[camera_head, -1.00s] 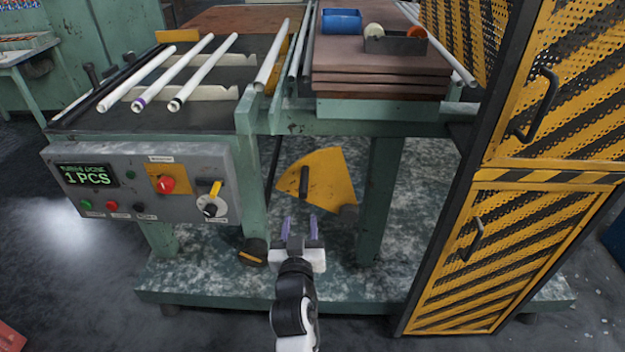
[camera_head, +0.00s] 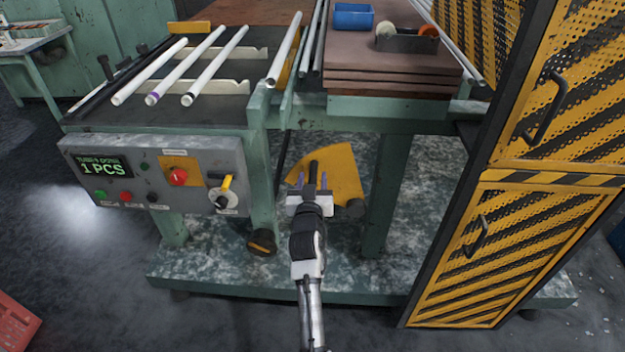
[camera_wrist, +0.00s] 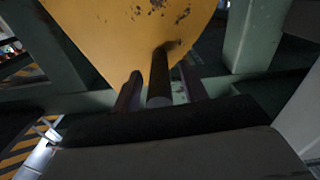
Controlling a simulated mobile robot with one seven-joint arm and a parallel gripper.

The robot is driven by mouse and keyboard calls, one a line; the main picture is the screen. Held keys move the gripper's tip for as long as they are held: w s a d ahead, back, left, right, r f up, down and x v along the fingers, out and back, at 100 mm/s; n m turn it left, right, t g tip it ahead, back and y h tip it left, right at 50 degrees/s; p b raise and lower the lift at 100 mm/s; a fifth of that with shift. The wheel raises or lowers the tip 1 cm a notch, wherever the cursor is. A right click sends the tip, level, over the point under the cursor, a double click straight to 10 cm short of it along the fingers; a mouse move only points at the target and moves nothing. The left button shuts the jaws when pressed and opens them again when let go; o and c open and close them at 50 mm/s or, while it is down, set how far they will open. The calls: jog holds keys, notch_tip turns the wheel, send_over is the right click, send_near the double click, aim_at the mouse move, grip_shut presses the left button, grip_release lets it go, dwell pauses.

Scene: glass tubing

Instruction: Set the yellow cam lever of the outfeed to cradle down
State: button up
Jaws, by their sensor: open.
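The yellow cam lever (camera_head: 345,172) is a fan-shaped yellow plate under the machine bed, between two green legs. Its dark round handle (camera_head: 314,166) sticks out from the plate toward me. My gripper (camera_head: 312,181) is open at the handle, with one purple finger on each side of it. In the wrist view the handle (camera_wrist: 160,75) runs between the two fingers of my gripper (camera_wrist: 160,90), with a gap visible on both sides. The yellow plate (camera_wrist: 125,35) fills the top of that view.
A grey control panel (camera_head: 150,160) with a "1 PCS" display, knobs and buttons is at left. A green leg (camera_head: 263,185) stands left of the lever and another (camera_head: 382,195) right. A yellow-and-black striped cabinet (camera_head: 515,240) stands at right. White tubes (camera_head: 218,66) lie on the bed above.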

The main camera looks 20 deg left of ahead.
jog(key=shift+c, duration=0.4)
grip_shut()
